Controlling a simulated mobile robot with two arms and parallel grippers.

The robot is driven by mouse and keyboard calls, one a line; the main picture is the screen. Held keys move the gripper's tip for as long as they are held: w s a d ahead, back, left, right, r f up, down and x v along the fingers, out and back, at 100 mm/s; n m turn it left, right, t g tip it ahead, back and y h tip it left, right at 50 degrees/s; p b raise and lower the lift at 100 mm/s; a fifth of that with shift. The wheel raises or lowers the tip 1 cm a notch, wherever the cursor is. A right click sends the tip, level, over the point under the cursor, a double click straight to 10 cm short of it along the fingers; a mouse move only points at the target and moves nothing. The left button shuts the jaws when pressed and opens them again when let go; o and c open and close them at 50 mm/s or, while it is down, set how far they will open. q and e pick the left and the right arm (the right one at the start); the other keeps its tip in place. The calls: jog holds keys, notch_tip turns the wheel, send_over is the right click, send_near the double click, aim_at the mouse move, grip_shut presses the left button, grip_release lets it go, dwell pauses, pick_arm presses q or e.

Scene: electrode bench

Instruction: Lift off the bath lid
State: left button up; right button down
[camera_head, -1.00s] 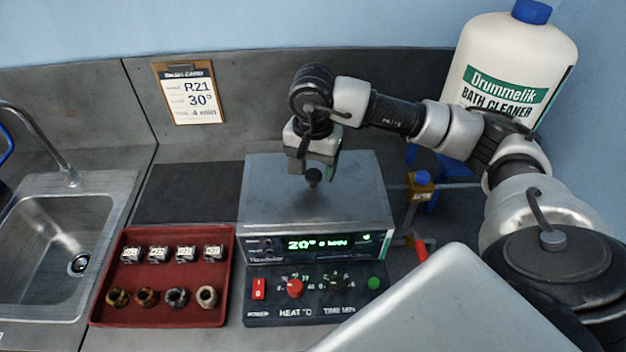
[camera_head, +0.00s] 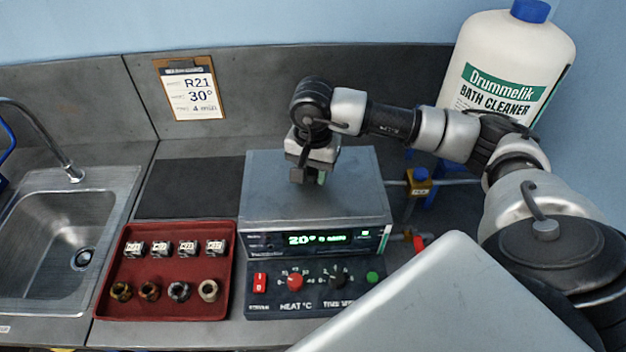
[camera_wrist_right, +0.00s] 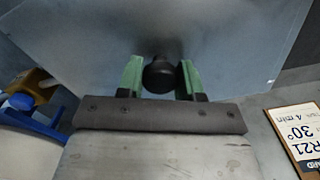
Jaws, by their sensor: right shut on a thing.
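The bath lid (camera_head: 350,200) is a flat grey metal plate on top of the bath, whose front panel (camera_head: 268,243) shows a green "20°" display. My right gripper (camera_head: 309,180) is down at the middle of the lid and hides its knob in the head view. In the right wrist view the black round knob (camera_wrist_right: 159,75) sits between the green finger pads of my right gripper (camera_wrist_right: 160,78). The lid appears to rest on the bath. My left gripper is not in view.
A red tray (camera_head: 228,300) with metal blocks and ring-shaped parts stands left of the bath. A sink (camera_head: 30,300) is at far left. A dark mat (camera_head: 190,190) lies bare beside the bath. A large cleaner bottle (camera_head: 480,60) and a tap (camera_head: 419,187) stand at right.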

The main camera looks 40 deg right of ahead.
aim_at(316, 173)
jog(key=shift+r+b, duration=0.4)
jog(key=shift+r, duration=0.1)
jog(key=r+b, duration=0.1)
jog(key=s+r+b, duration=0.1)
jog(key=r, duration=0.1)
jog(key=shift+r, duration=0.25)
jog(key=s+r, duration=1)
jog(key=shift+s, duration=0.35)
